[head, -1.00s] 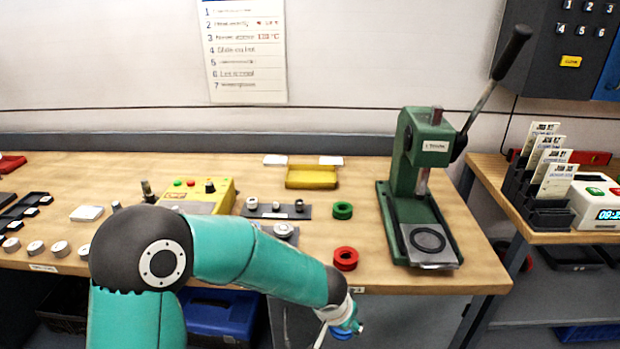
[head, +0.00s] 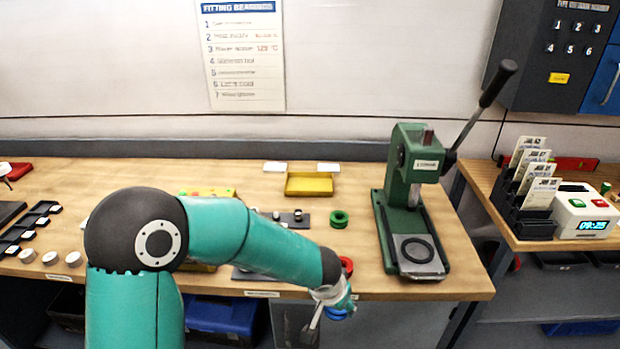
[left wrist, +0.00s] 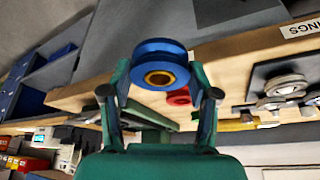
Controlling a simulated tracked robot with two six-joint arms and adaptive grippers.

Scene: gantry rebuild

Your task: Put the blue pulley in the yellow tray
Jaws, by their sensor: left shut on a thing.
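The blue pulley (left wrist: 160,58) with a brass-coloured hub is held between the fingers of my left gripper (left wrist: 158,82) in the left wrist view. In the head view my left gripper (head: 333,297) is in front of the bench's front edge, with a bit of the blue pulley (head: 336,313) showing below it. The yellow tray (head: 309,186) stands towards the back of the bench, between two white labels, and looks empty. My right gripper is not in view.
A green pulley (head: 339,219) stands in front of the yellow tray. A red pulley (head: 346,265) is partly hidden behind my left arm. A green press (head: 412,200) stands to the right. A yellow control box (head: 226,192) is mostly hidden by my arm.

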